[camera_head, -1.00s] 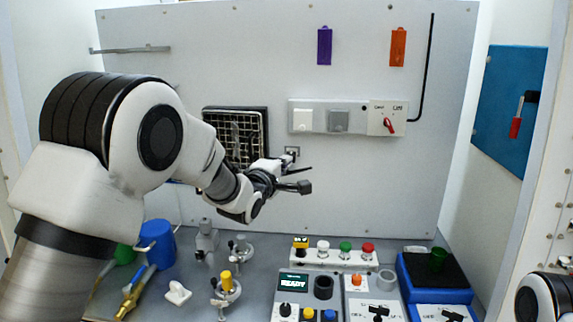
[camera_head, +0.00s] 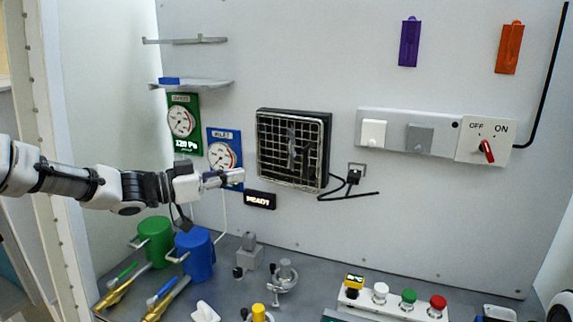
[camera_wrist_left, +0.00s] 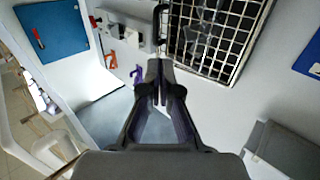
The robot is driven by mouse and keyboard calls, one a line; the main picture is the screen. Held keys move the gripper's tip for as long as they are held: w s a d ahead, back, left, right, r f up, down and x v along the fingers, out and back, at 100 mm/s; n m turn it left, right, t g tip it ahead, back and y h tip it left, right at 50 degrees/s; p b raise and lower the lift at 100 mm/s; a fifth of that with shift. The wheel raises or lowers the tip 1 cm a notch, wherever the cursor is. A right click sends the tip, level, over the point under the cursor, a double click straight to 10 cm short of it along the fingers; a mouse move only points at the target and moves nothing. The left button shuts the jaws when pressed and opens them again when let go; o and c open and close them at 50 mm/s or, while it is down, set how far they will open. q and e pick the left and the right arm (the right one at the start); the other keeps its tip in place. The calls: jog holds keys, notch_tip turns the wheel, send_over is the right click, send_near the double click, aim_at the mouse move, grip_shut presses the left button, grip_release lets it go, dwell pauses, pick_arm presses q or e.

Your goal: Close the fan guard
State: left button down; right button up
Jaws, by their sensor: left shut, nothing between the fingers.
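The fan guard (camera_head: 268,152) is a light wire grid over a black square fan housing (camera_head: 328,150) on the back wall. It lies across the fan's front; I cannot tell whether it sits fully flush. In the left wrist view the guard (camera_wrist_left: 212,40) fills the top right of centre. My left gripper (camera_head: 238,175) is shut and empty, just left of the guard's lower left edge in the head view. In the left wrist view the fingertips (camera_wrist_left: 161,88) are together below the grid, with nothing between them. My right gripper is not in view.
Gauge panels, green (camera_head: 183,148) and blue (camera_head: 224,157), hang left of the fan. A plug with a black cable (camera_head: 353,178) is to its right, beside a switch strip (camera_head: 395,135). Green (camera_head: 157,243) and blue (camera_head: 196,256) mugs stand on the bench below my left arm.

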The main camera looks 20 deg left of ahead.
pick_arm(q)
jog(key=d+r, duration=0.1)
jog(key=d, duration=0.1)
jog(key=p, duration=0.1)
send_near(304, 162)
jog(key=p+x, duration=0.2)
jog(key=x, duration=0.4)
jog(key=shift+w+d, duration=0.1)
jog(key=shift+w+d+f, duration=0.15)
jog(key=shift+w+f, duration=0.15)
jog(key=shift+w, duration=0.15)
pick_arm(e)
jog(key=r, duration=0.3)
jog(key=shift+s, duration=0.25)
pick_arm(q)
jog(key=shift+r, duration=0.1)
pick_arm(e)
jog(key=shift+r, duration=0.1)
